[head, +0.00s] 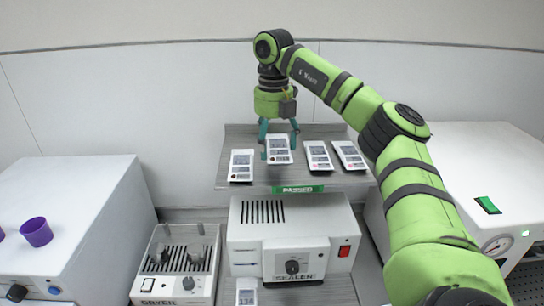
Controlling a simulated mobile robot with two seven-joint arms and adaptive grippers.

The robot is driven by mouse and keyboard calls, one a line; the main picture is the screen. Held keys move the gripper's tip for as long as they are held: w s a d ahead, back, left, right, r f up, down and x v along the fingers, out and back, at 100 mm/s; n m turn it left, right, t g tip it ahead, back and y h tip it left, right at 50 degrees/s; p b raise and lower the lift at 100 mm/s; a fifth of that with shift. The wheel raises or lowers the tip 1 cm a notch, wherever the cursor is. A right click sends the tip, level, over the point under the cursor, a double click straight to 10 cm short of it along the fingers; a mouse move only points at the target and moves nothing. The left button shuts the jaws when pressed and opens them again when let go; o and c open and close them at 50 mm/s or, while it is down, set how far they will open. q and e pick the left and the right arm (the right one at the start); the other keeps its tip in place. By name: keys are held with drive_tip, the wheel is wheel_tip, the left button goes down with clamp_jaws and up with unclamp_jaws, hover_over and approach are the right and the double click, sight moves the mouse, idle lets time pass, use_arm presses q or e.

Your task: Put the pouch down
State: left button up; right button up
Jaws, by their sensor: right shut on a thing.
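My right gripper (279,138) reaches down from above and is shut on a white pouch (279,156) with a printed grey panel. The pouch hangs over the grey shelf (230,145), which bears a green "PASSED" label (298,189). I cannot tell whether the pouch touches the shelf. One similar pouch (241,167) lies on the shelf to its left. Two more, a nearer pouch (318,157) and a farther pouch (349,156), lie to its right. My left gripper is not in view.
The sealer (250,248) stands under the shelf, with another pouch (246,292) in front of it. The dryer (157,283) is at the lower left. White machines stand at both sides; purple cups (36,232) sit on the left one. My right arm crosses the right side.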

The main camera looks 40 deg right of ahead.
sight(274, 146)
drive_tip(key=shift+s+a+f+p, duration=0.1)
drive_tip(key=shift+s+f+p, duration=0.1)
drive_tip(key=shift+f+p, duration=0.35)
wheel_tip(274, 146, down, 2)
drive_tip(key=shift+s+f+p, duration=0.1)
drive_tip(key=shift+p, duration=0.4)
drive_tip(key=shift+f, duration=0.3)
drive_tip(key=shift+w+f, duration=0.1)
drive_tip(key=shift+w, duration=0.1)
drive_tip(key=shift+f, duration=0.15)
drive_tip(key=o, duration=0.9)
drive_tip(key=shift+s, duration=0.1)
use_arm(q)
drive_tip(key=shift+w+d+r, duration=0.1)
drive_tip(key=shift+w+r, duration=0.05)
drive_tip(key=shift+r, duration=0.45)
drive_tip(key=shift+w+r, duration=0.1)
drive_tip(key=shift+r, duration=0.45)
use_arm(e)
drive_tip(key=shift+o, duration=0.2)
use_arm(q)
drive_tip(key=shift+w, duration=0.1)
